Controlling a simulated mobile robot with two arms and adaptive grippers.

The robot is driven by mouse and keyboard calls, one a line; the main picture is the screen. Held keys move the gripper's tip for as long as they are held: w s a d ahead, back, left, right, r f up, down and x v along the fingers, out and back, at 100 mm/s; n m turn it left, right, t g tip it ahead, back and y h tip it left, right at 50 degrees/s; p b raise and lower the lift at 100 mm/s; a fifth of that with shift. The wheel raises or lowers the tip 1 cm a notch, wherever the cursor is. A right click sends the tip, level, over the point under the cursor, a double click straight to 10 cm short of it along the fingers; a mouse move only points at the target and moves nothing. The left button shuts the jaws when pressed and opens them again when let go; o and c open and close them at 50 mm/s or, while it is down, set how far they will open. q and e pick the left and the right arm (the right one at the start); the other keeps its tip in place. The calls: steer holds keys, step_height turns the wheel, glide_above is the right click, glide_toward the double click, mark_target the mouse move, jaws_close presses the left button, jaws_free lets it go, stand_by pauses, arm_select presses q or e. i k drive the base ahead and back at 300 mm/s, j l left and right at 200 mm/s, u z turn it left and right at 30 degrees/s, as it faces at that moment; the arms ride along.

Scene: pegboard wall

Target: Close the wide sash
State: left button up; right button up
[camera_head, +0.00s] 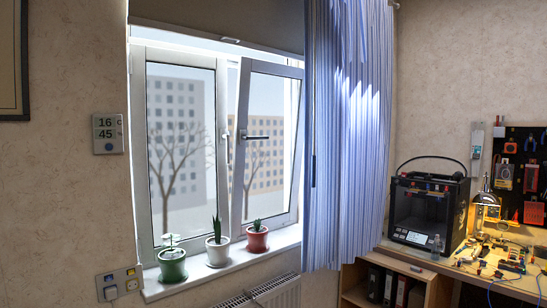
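The window has two sashes. The left sash (153,150) looks wider in the picture and sits flush in the frame, with its handle (226,150) upright. The right sash (238,150) stands tilted out of the frame, leaning into the room at its top, with a gap along its upper left side. Its handle (256,137) lies horizontal. I cannot tell for sure which is the wide sash. The curtain (345,140) hangs just right of the right sash and may hide part of the frame. Neither of my grippers is in view.
A green pot (173,268), a white pot (217,252) and a red pot (257,240) with plants stand on the sill below the sashes. A radiator (270,294) is under the sill. A desk with a 3D printer (425,212) stands at right.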

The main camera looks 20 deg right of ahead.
mark_target(246, 65)
steer(key=i+l, duration=0.85)
steer(key=i+z, duration=0.05)
steer(key=i, duration=0.05)
